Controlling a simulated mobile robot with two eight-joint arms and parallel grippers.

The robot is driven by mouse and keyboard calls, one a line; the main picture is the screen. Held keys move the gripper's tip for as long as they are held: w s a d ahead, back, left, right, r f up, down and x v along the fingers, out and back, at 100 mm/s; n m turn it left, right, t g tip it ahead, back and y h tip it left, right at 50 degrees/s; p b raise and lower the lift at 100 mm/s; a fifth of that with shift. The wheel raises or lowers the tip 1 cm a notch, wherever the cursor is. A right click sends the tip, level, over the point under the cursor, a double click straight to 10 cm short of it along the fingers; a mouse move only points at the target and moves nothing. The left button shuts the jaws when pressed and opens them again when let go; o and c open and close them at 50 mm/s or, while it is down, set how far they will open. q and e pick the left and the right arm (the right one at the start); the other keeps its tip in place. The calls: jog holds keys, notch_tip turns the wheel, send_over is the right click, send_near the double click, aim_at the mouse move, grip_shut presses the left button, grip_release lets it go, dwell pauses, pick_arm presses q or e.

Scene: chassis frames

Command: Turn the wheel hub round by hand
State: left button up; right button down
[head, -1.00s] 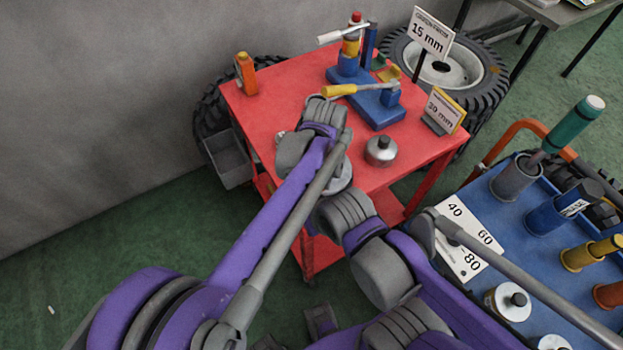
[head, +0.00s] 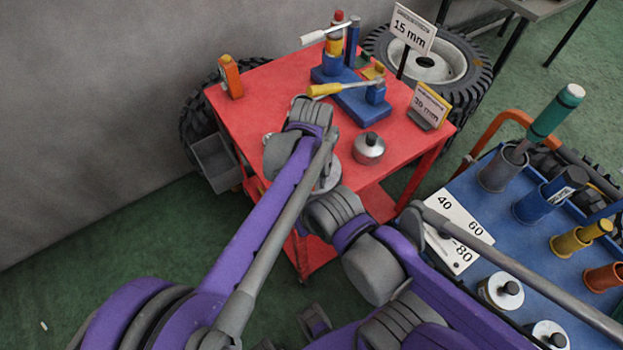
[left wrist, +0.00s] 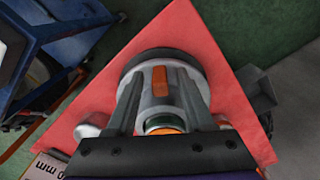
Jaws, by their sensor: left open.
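The wheel hub appears to be the round grey disc with a dark rim in the left wrist view (left wrist: 138,62), lying on the red tabletop. An orange block (left wrist: 160,80) shows at its middle. My left gripper (left wrist: 160,92) is open, its two grey fingers reaching over the hub on either side of the orange block. I cannot tell whether they touch it. A green and orange round part (left wrist: 165,126) sits between the finger bases. In the head view, my arm links hide the gripper and most of the disc. My right gripper cannot be made out.
The red cart (head: 270,90) carries a blue fixture (head: 362,105) with a yellow-handled tool, a silver canister (head: 368,149) and size signs (head: 428,106). A grey bin (head: 216,162) hangs at its left. A blue tray cart (head: 478,205) with several upright tools stands at right.

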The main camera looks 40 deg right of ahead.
pick_arm(q)
notch_tip(320, 180, up, 11)
jog(key=shift+f, duration=0.1)
dwell(0.3)
dwell(0.4)
jog(key=w+a+n+t+h+p, duration=0.1)
jog(key=w+a+n+t, duration=0.2)
jog(key=a, duration=2.3)
jog(key=s+a+f+n+t, duration=0.1)
jog(key=s+a+f+n, duration=0.1)
jog(key=s+a, duration=0.3)
jog(key=s+a+f+n+t+y, duration=0.1)
jog(key=s+a+f, duration=0.3)
jog(key=a, duration=0.8)
jog(key=shift+s+a+f+n+p, duration=0.3)
jog(key=shift+s+f+n, duration=0.1)
jog(key=shift+n, duration=0.4)
